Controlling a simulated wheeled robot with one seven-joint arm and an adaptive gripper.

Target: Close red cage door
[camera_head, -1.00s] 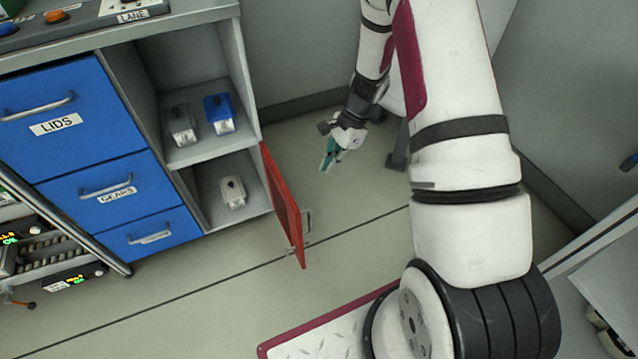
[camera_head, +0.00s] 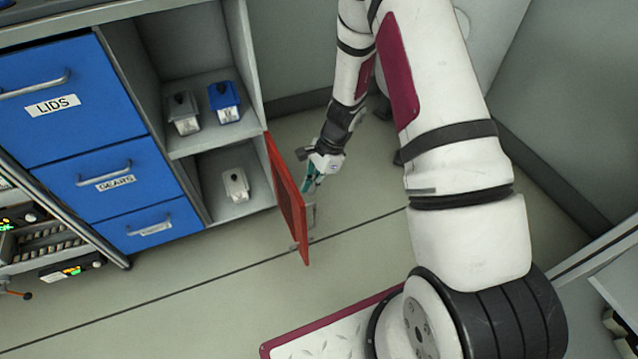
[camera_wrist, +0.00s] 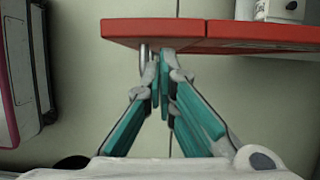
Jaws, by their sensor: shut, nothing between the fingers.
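The red cage door (camera_head: 288,205) stands swung open from the right side of the lower cabinet compartment (camera_head: 212,213). My gripper (camera_head: 309,190) is shut and empty, at the right face of the door, near its handle. In the wrist view the red door (camera_wrist: 250,32) crosses the top, and the grey handle (camera_wrist: 144,58) shows just left of my fingertips (camera_wrist: 163,58). The fingertips are at or very near the door's edge; I cannot tell whether they touch it.
A white-topped part (camera_head: 235,185) stands in the lower compartment. A grey part (camera_head: 183,112) and a blue part (camera_head: 223,101) stand on the shelf above. Blue drawers (camera_head: 122,187) are left of the compartments. The floor (camera_head: 215,310) in front is clear.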

